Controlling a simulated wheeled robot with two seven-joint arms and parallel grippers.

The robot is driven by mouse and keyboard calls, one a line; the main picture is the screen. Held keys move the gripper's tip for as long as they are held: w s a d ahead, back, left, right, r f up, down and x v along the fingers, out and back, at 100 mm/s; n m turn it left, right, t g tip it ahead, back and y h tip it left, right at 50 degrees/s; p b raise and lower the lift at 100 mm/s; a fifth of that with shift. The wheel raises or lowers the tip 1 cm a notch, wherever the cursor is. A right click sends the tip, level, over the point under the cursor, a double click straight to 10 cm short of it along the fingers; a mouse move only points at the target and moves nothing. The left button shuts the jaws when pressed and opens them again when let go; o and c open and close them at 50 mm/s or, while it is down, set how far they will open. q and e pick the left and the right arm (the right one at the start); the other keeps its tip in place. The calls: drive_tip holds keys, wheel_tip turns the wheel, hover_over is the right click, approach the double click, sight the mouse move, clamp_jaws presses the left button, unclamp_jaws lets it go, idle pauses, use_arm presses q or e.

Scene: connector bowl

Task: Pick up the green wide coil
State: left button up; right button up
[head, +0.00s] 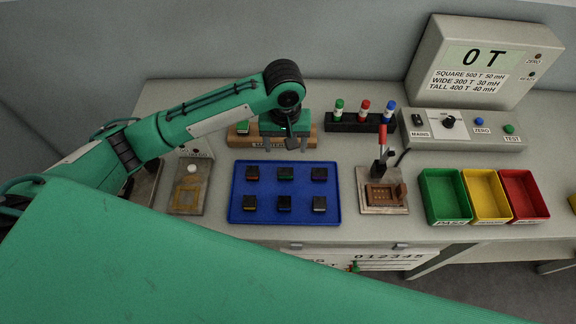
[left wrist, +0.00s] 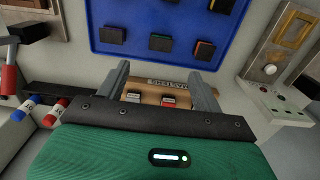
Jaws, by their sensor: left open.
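Several small dark square coils lie in two rows on a blue tray (head: 236,214). A coil in the middle of the back row (head: 286,173) shows a thin green edge; I cannot tell whether it is the wide type. Other coils show red or yellow-orange edges. The tray also shows at the top of the left wrist view (left wrist: 95,12). My left gripper (head: 288,147) is open above the wooden MASTERS block (head: 308,141), behind the tray. In the left wrist view, its fingers (left wrist: 155,72) straddle the block, with two small coils visible between them. My right gripper is not visible.
Right of the tray stands a fixture with a red-handled lever (head: 382,150). Green (head: 433,207), yellow and red bins are farther right. A rack (head: 345,124) with green, red and blue pieces stands behind. A metal plate fixture (head: 187,199) is left of the tray.

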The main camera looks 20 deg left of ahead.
use_arm(q)
drive_tip(key=p, duration=0.1)
hover_over(285, 171)
drive_tip(key=f, duration=0.7)
drive_tip(key=shift+s+d+f, duration=0.1)
drive_tip(key=shift+s+f, duration=0.1)
drive_tip(key=shift+f, duration=0.15)
drive_tip(key=shift+f+p, duration=0.4)
drive_tip(key=shift+f, duration=0.05)
wheel_tip(285, 171, down, 4)
drive_tip(key=shift+w+f+p, duration=0.15)
drive_tip(key=shift+f+p, duration=0.05)
drive_tip(key=shift+p, duration=0.7)
drive_tip(key=shift+f, duration=0.3)
drive_tip(key=c, duration=0.9)
drive_tip(key=shift+c, duration=0.8)
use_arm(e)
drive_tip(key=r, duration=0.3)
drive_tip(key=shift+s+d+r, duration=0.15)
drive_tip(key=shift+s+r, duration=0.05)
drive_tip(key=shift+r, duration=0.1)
